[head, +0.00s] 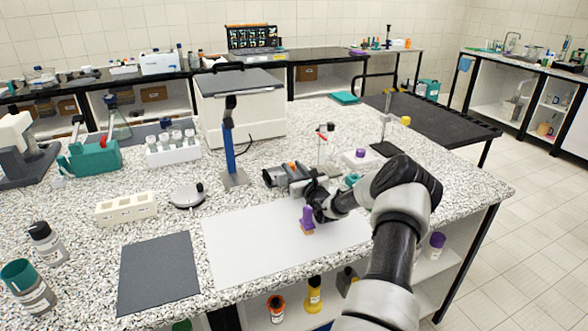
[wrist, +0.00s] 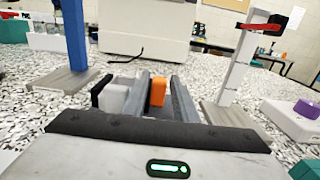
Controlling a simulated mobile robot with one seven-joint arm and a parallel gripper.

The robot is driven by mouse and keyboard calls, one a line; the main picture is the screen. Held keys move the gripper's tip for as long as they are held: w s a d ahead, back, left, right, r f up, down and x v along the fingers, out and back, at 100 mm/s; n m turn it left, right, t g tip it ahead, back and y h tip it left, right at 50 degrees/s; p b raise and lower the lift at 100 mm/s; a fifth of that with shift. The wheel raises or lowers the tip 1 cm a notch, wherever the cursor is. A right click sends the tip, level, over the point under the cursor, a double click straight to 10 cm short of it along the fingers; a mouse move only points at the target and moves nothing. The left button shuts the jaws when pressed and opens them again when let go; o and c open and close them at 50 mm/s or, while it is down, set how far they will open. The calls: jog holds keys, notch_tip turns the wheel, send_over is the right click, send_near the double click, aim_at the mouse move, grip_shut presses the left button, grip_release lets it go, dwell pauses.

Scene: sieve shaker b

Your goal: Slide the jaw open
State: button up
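A small grey clamp-like device (head: 290,176) stands on the speckled bench just behind the white sheet, with a dark rounded part at its left. I take it to hold the jaw. In the wrist view, straight ahead, it shows grey bars (wrist: 182,103), an orange block (wrist: 157,93) and a pale grey block (wrist: 114,99) with a black edge. I cannot tell for sure which part slides. My gripper (head: 316,202) is low, right at the near right side of the device. Its fingers are not clear in either view, and contact cannot be told.
A purple-topped item (head: 307,218) stands on the white sheet (head: 250,250) close to my gripper. A blue post (head: 229,145) rises left of the device; a slim stand (head: 324,148) is behind it. The sheet's left part and the dark mat (head: 158,270) are clear.

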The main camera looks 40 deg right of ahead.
grip_shut()
jog(key=shift+s+d+b, duration=0.15)
jog(key=shift+d+b, duration=0.1)
jog(key=shift+d, duration=0.35)
jog(key=shift+s+d+b, duration=0.15)
jog(key=shift+d+b, duration=0.1)
jog(key=shift+d, duration=0.35)
jog(key=shift+s+d+r, duration=0.1)
jog(key=shift+d, duration=0.3)
jog(key=shift+o, duration=0.6)
grip_release()
jog(key=shift+d, duration=0.1)
jog(key=shift+s, duration=0.15)
jog(key=p+v, duration=0.1)
jog(key=v, duration=1.6)
jog(key=shift+s, duration=0.1)
